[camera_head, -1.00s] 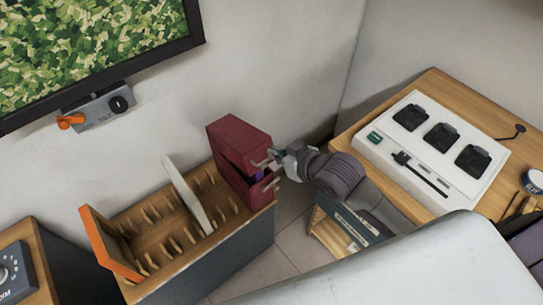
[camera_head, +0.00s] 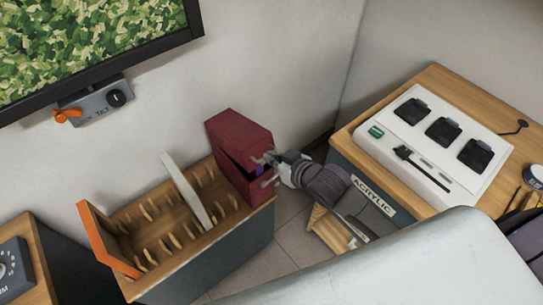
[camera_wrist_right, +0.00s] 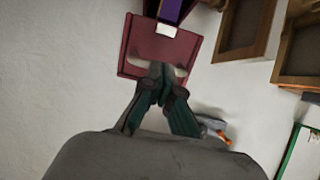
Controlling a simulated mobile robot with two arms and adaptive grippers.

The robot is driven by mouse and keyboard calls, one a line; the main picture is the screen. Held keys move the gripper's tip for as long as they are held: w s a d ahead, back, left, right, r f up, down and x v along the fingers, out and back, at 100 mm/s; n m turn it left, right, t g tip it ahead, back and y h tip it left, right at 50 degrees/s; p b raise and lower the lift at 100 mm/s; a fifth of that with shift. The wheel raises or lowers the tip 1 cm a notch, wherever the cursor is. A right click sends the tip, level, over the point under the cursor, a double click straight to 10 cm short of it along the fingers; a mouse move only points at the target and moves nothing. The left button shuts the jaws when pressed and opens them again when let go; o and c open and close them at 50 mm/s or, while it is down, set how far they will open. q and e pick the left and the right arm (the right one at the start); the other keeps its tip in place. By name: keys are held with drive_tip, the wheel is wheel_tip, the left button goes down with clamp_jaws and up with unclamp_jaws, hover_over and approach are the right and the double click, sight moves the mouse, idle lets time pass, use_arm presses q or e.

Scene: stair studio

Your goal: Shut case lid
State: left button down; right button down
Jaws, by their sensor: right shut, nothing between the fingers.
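The dark red case (camera_head: 238,150) stands at the right end of a slotted wooden rack. A wedge-shaped gap on its right side shows the lid partly open, with purple inside. My right gripper (camera_head: 272,162) is shut and empty at that side, close to pale handle-like parts. In the right wrist view, a red panel (camera_wrist_right: 140,45) of the case with a pale curved handle lies beyond my shut fingertips (camera_wrist_right: 161,68). I cannot tell if they touch it. Purple contents (camera_wrist_right: 175,10) show at the top. My left gripper is out of view.
The rack (camera_head: 185,285) also holds a pale board (camera_head: 186,192) and an orange panel (camera_head: 103,240). A wooden-topped cabinet (camera_head: 437,80) with a white charger-like unit (camera_head: 400,150) stands at right. A wall box (camera_head: 97,103) hangs under the screen. Floor shows between rack and cabinet.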

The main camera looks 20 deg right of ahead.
wheel_tip(320, 180, down, 10)
drive_tip(key=t+b, duration=0.2)
drive_tip(key=b, duration=0.5)
drive_tip(key=shift+s+d+y, duration=0.15)
drive_tip(key=shift+s+y, duration=0.25)
drive_tip(key=shift+s, duration=0.05)
drive_tip(key=shift+r, duration=0.2)
